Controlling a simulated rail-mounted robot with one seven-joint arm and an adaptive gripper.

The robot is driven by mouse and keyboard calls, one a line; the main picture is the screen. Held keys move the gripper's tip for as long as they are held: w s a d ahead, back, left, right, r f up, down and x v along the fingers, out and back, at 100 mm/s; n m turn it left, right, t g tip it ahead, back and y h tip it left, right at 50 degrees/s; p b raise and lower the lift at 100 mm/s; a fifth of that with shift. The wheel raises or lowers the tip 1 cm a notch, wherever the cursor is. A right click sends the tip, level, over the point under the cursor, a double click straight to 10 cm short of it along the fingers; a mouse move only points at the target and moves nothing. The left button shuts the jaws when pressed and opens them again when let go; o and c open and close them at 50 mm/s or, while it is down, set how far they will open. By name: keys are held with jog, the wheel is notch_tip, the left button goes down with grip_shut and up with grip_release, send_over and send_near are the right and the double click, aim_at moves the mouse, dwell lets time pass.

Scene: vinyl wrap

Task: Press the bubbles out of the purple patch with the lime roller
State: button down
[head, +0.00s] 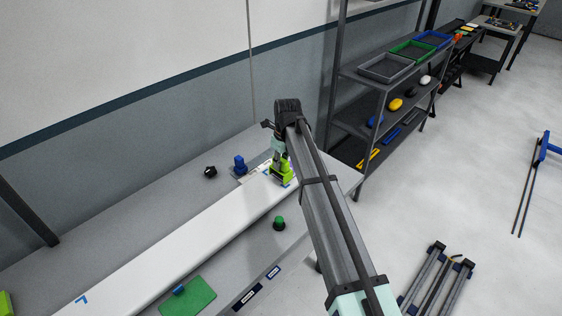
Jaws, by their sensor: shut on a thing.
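My gripper (281,160) is at the far right end of the long white panel (155,254), pointing down. It is shut on a lime tool (284,174), which looks like the lime roller. The roller's lower end is at or just over the panel; I cannot tell whether it touches. Small blue and pale marks show around its foot. The purple patch cannot be made out; the roller and my arm cover much of that area. Any bubbles are too small or hidden to see.
A blue object (239,165) and a black object (210,172) stand behind the panel. A green knob-like piece (279,223) and a green mat (200,296) lie in front. A dark shelf rack (345,75) with trays stands beyond the bench's right end.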

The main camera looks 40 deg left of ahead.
jog(key=shift+f, duration=0.75)
jog(key=shift+w, duration=0.15)
jog(key=shift+w+d, duration=0.15)
jog(key=shift+w, duration=0.8)
jog(key=shift+w, duration=0.15)
jog(key=shift+w+d, duration=0.15)
jog(key=shift+w, duration=0.8)
jog(key=shift+w, duration=0.1)
jog(key=shift+w+d, duration=0.1)
jog(key=shift+w, duration=0.9)
jog(key=shift+w, duration=0.1)
jog(key=shift+w+d, duration=0.1)
jog(key=shift+w, duration=0.9)
